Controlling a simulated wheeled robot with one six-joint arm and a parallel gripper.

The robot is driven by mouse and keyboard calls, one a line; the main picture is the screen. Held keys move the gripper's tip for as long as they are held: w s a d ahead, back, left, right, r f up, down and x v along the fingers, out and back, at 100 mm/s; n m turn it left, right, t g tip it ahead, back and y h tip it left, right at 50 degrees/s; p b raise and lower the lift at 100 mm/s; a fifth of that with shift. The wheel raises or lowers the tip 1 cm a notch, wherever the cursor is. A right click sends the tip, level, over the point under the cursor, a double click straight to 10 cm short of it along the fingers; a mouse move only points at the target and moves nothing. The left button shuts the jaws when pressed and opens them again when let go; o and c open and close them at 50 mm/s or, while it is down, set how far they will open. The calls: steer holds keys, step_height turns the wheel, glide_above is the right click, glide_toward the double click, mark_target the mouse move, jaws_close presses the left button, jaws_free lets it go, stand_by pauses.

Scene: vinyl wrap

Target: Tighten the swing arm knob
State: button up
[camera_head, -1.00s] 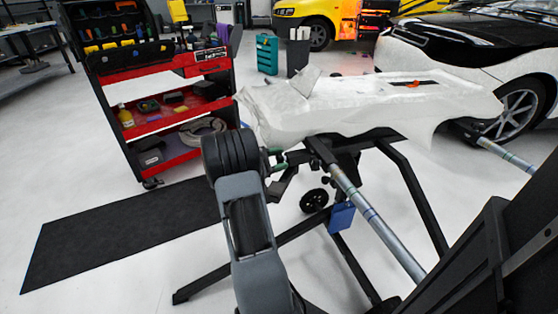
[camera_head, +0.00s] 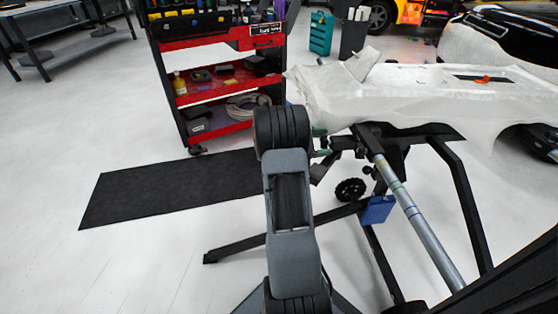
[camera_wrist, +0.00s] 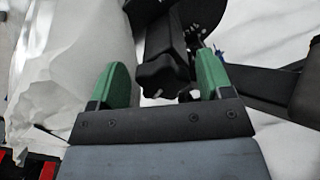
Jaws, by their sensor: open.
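A black lobed knob (camera_wrist: 163,80) on the stand's arm shows in the wrist view, between and slightly beyond the green fingertips of my gripper (camera_wrist: 158,85). My gripper is open, with a finger on each side of the knob's line. I cannot tell whether either finger touches it. In the head view my arm hides most of my gripper; a bit of green finger (camera_head: 320,132) shows beside the stand. The black stand (camera_head: 463,200) carries a white-wrapped panel (camera_head: 400,95). The knob cannot be made out in the head view.
The wrapped panel's loose film (camera_wrist: 75,60) hangs close at the left in the wrist view. The stand's grey tube (camera_head: 425,235) and black legs lie to the right. A red tool cart (camera_head: 215,90) and a black mat (camera_head: 165,185) are at the left, with bare floor around them.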

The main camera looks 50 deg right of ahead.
steer(key=n+p, duration=0.1)
steer(key=n, duration=0.1)
steer(key=shift+r+n, duration=0.1)
steer(key=shift+n, duration=0.3)
steer(key=n, duration=0.3)
steer(key=shift+d+p, duration=0.1)
steer(key=shift+p, duration=0.3)
steer(key=p+v, duration=0.3)
steer(key=v, duration=1.1)
steer(key=s+a+r+m+t+y, duration=0.1)
steer(key=s+a+m+t+y, duration=0.1)
steer(key=a, duration=0.5)
steer(key=s+a+m+t+y+b, duration=0.1)
steer(key=s+a+m+t+y, duration=0.1)
steer(key=a, duration=0.5)
steer(key=s+a+r+m+t+y, duration=0.1)
steer(key=s+a+m+t+y, duration=0.1)
steer(key=a+t+y, duration=0.3)
steer(key=shift+s+a+r+m+y+b, duration=0.35)
steer(key=shift+a+m+y, duration=0.3)
steer(key=shift+a, duration=0.95)
steer(key=shift+r, duration=0.1)
